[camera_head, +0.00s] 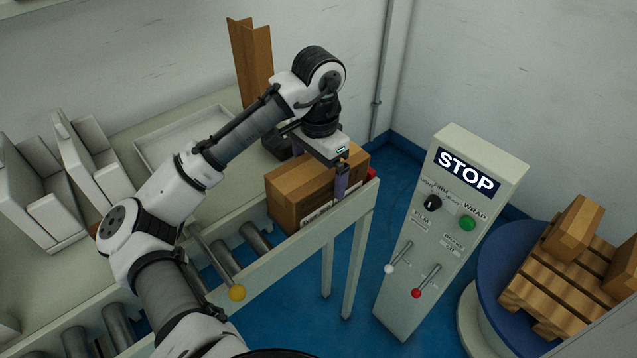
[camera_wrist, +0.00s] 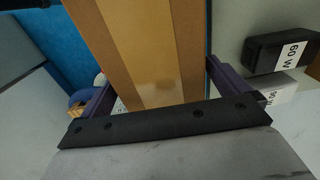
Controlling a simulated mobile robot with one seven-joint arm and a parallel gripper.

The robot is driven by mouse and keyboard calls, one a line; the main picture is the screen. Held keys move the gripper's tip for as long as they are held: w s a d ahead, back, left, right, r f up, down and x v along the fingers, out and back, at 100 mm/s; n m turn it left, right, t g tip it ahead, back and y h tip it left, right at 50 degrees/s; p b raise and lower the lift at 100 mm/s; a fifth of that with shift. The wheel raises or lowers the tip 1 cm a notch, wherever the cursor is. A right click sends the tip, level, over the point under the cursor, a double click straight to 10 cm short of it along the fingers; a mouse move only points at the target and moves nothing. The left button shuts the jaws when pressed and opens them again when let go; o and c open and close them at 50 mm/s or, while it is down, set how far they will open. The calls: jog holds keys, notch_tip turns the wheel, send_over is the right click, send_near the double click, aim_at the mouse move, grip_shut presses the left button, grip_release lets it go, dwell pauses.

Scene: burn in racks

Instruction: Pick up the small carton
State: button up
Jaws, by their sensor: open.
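A brown carton (camera_head: 300,193) with a lighter tape band sits at the far end of the roller conveyor, and it fills the middle of the wrist view (camera_wrist: 140,50). My gripper (camera_head: 340,182) is over the carton, pointing down, with one purple finger visible by its right side. In the wrist view my gripper's two purple fingers (camera_wrist: 156,75) stand open, one on each side of the carton. Whether either finger touches it I cannot tell. The carton's lower part is hidden in the wrist view.
The conveyor's side rail (camera_head: 300,250) runs along the carton's near side. A black block marked 60 W (camera_wrist: 280,48) stands close to the right finger. A control box with a STOP sign (camera_head: 468,172) and a pallet (camera_head: 545,290) with other cartons are at right.

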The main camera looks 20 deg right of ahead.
jog(key=shift+f, duration=0.5)
jog(key=shift+r, duration=0.1)
jog(key=c, duration=1.5)
jog(key=shift+r, duration=0.1)
